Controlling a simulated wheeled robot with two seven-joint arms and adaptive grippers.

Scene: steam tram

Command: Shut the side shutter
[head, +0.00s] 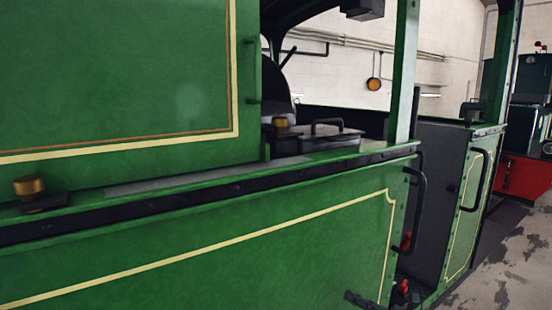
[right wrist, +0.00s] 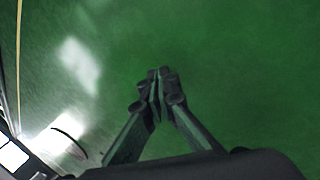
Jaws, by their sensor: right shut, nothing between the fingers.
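The side shutter looks to be the large green panel (head: 110,75) with a yellow and orange border line, at the upper left of the head view. Its right edge stands well short of the green post (head: 403,70), so the side opening between them is open. In the right wrist view my right gripper (right wrist: 160,78) is shut and empty, its dark fingertips together in front of a plain green surface (right wrist: 240,60). I cannot tell whether they touch it, or which panel it is. My left gripper is not in view.
A dark ledge (head: 240,187) runs below the shutter, with a brass knob (head: 30,185) at left. A second brass knob (head: 280,122) and a black-handled lid (head: 325,135) are by the opening. Black handrails (head: 418,205) flank the doorway. Floor (head: 515,265) shows at right.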

